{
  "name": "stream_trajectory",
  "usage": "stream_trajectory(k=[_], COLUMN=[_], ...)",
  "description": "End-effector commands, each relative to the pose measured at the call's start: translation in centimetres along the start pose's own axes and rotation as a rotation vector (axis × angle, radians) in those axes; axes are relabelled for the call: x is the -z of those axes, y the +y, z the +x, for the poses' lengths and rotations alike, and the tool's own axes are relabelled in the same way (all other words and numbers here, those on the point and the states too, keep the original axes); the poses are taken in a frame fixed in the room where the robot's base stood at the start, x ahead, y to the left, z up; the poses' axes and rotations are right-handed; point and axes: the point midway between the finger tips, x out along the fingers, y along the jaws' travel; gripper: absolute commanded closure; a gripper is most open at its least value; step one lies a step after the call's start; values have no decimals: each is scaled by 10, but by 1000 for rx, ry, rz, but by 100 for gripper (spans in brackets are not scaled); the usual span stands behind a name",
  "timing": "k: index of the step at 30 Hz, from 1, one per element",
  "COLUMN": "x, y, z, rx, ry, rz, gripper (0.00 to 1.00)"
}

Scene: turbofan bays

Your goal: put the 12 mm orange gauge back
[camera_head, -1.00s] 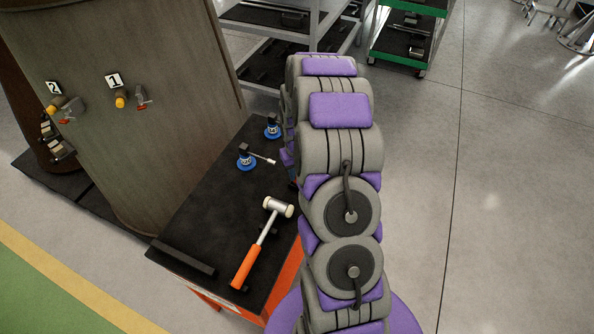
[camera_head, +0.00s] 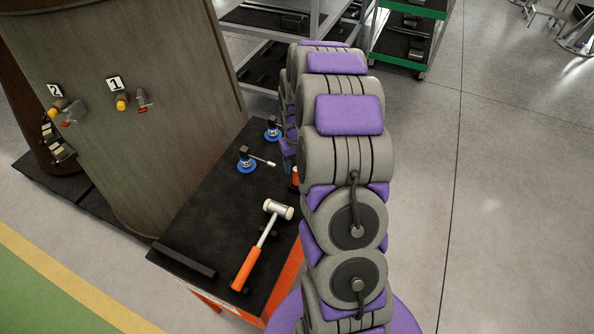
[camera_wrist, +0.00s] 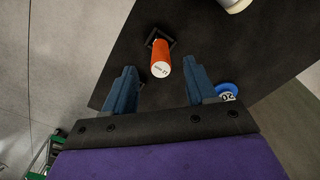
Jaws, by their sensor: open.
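The orange gauge (camera_wrist: 161,58) is a cylinder with a pale label that seems to read 12. In the wrist view its far end meets a small dark square holder (camera_wrist: 152,36) on the black table top; how deep it sits I cannot tell. In the head view a small orange piece of it (camera_head: 295,177) shows beside my arm. My gripper (camera_wrist: 160,66) is open, with its two blue fingers apart and the gauge showing in the gap between them. I see no contact with either finger.
A black-topped orange table (camera_head: 205,215) carries a mallet (camera_head: 262,243), a dark bar (camera_head: 184,258) and two blue-based tools (camera_head: 246,164) (camera_head: 273,132). A blue disc marked 20 (camera_wrist: 227,90) lies right of my fingers. A curved panel (camera_head: 140,100) stands left; open floor lies right.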

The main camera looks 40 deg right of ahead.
Motion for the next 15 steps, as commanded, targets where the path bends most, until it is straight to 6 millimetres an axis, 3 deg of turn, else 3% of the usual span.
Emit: stream_trajectory(k=[6, 15], x=[2, 2], y=[1, 0], z=[-54, -104], rx=[-1, 0], ry=[6, 2], rz=[1, 0], gripper=[44, 44])
